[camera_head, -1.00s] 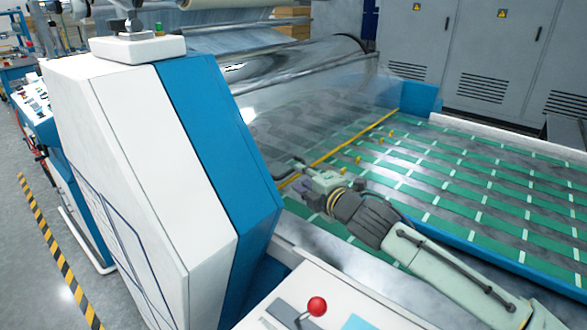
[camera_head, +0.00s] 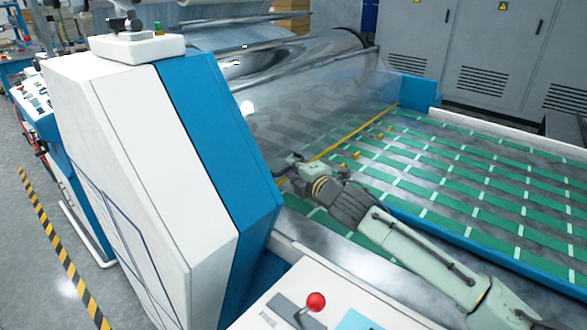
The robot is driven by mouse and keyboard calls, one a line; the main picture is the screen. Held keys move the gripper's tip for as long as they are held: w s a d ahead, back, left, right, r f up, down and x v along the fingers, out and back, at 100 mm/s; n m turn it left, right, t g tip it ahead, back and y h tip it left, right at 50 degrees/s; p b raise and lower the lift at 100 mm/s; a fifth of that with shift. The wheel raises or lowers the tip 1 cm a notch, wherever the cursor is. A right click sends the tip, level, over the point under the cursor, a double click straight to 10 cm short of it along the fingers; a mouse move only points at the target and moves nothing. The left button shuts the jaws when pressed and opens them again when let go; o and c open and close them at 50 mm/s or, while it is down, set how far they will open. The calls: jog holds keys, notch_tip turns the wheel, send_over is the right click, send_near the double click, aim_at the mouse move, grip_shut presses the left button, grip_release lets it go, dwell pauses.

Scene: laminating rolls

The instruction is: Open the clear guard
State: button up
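The clear guard (camera_head: 318,112) is a see-through sheet in front of the shiny roller, sloping down over the near end of the green-belted bed. A yellow strip (camera_head: 354,136) runs along its lower edge. My gripper (camera_head: 283,172) is at the near left end of that edge, beside the blue side panel. Dark parts show at its tip, close to the guard's lower corner. The fingers are too small and partly hidden to tell whether they are open or touching the guard.
The white and blue machine housing (camera_head: 150,165) stands close on the left of my gripper. A control panel with a red-knobbed lever (camera_head: 316,301) is at the front. The green-striped bed (camera_head: 470,180) lies open to the right. Grey cabinets (camera_head: 490,50) stand behind.

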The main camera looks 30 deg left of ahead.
grip_shut()
dwell(0.3)
jog(key=shift+r, duration=0.1)
